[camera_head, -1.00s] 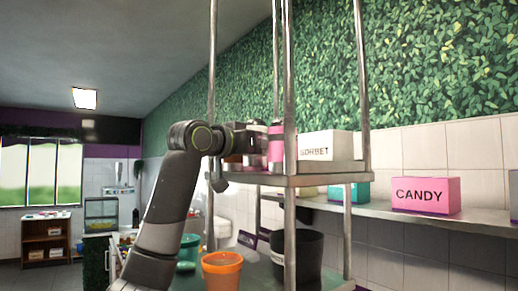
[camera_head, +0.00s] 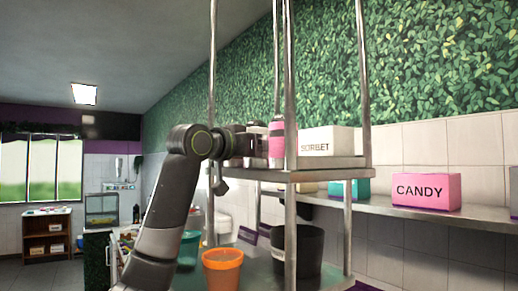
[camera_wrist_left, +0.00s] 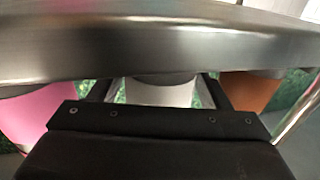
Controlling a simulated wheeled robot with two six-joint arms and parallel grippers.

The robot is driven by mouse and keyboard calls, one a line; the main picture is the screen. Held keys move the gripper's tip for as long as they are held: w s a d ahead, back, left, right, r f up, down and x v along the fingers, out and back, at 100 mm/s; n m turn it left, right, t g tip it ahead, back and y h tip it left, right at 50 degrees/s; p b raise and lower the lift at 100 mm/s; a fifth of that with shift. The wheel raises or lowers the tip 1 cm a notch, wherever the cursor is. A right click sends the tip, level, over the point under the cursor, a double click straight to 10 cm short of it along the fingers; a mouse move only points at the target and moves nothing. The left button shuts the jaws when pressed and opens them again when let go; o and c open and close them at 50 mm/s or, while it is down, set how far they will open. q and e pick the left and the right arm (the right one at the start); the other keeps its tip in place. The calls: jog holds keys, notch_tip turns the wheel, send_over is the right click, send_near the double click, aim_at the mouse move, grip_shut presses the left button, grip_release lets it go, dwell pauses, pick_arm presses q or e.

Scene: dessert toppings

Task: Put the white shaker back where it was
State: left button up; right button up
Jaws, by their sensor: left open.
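A white shaker (camera_wrist_left: 160,92) shows in the left wrist view, just under the metal shelf edge and between the two fingers of my left gripper (camera_wrist_left: 157,88). The fingers are spread and stand to either side of it. I cannot tell whether they touch it. That view appears upside down, with the shaker's end against the upper shelf. In the head view my left gripper (camera_head: 243,143) reaches to the upper shelf of the metal rack (camera_head: 300,175). The white shaker is not clear there. My right gripper is not in view.
A pink shaker (camera_wrist_left: 40,110) and an orange-brown one (camera_wrist_left: 250,92) flank the white one closely. The pink shaker (camera_head: 277,145) stands beside a rack post, with a white SORBET box (camera_head: 327,141) to its right. An orange bucket (camera_head: 222,270) and a black bin (camera_head: 308,250) stand below.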

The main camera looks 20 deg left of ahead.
pick_arm(q)
jog(key=shift+r, duration=0.15)
jog(key=b+v, duration=0.8)
jog(key=v, duration=0.4)
dwell(0.3)
